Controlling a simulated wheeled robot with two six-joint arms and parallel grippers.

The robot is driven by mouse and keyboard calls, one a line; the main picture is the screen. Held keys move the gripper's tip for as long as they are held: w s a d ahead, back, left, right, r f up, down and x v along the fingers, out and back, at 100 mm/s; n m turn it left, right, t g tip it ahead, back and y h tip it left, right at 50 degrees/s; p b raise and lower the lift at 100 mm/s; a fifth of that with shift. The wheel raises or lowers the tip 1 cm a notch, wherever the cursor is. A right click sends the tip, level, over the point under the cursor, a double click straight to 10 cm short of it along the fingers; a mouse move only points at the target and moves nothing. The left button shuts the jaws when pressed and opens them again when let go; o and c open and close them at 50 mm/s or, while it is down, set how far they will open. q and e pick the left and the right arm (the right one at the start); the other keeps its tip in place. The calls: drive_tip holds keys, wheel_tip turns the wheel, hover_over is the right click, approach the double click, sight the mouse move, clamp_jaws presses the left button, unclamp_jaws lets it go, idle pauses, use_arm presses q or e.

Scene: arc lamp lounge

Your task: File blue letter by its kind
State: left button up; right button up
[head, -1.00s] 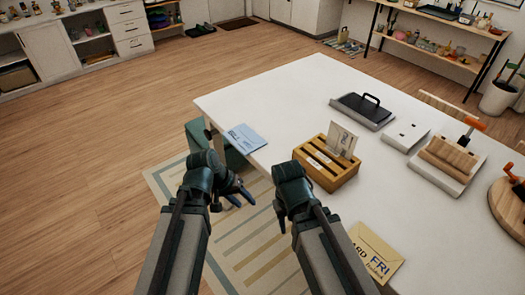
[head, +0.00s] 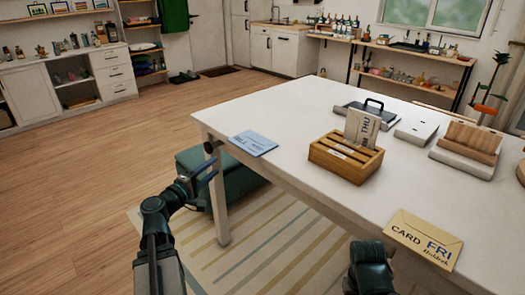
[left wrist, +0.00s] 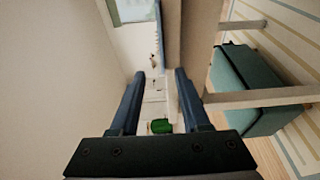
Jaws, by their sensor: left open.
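The blue letter (head: 252,143) lies flat at the near left corner of the white table (head: 290,115), its edge at the table's rim. A thin blue strip in the left wrist view (left wrist: 160,35) looks like it seen edge-on. My left gripper (head: 208,167) is open and empty, left of and a little nearer than the letter, apart from it. Its two fingers (left wrist: 160,75) show in the left wrist view. The wooden sorter (head: 338,165) has slots with labels too small to read; a paper marked THU (head: 362,128) stands in it. My right gripper's fingers are hidden.
A tan envelope marked CARD FRI (head: 423,238) lies at the table's near right. A black-handled tray (head: 366,118), a white block (head: 415,133) and a wooden holder (head: 470,140) stand farther back. A teal bench (head: 222,178) is under the table's left end.

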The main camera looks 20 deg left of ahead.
use_arm(q)
approach(252, 143)
drive_tip(key=a, duration=0.2)
drive_tip(key=shift+s+a+f, duration=0.1)
drive_tip(key=shift+a+f, duration=0.05)
drive_tip(key=shift+a, duration=0.2)
drive_tip(key=w, duration=0.5)
drive_tip(key=shift+w+f, duration=0.1)
drive_tip(key=shift+f, duration=0.05)
clamp_jaws()
